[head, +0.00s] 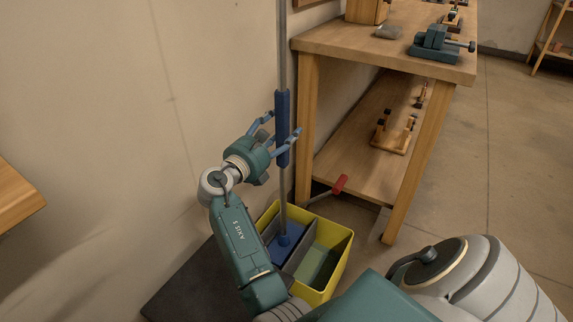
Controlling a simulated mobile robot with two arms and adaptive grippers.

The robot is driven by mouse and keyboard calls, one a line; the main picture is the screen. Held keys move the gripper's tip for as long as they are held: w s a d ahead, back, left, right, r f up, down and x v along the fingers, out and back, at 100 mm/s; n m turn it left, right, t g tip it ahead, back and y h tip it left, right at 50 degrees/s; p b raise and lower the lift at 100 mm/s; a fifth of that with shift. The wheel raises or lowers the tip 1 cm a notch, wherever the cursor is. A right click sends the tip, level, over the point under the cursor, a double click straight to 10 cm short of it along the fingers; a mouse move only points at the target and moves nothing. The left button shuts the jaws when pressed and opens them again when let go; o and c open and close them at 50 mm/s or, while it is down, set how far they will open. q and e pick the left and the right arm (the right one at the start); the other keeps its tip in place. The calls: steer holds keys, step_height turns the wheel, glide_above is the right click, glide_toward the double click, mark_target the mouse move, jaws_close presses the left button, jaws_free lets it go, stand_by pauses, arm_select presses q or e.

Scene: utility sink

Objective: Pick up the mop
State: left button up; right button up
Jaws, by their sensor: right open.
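The mop has a grey pole with a blue grip sleeve (282,105) and stands nearly upright against the wall. Its blue lower end (285,240) sits in the left compartment of a yellow bucket (333,275). My right gripper (283,124) is at the blue sleeve, its blue fingers spread to either side of it. It is open; whether a finger touches the sleeve I cannot tell. My left gripper is not in view.
A wooden workbench (345,47) stands just right of the mop, with a vise (435,42) on top and a lower shelf. A red-handled tool (340,184) juts near the bucket. A dark mat (190,290) lies beneath.

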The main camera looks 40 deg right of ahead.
steer(key=c, duration=1.5)
steer(key=shift+r, duration=0.15)
jaws_close()
steer(key=shift+r, duration=0.1)
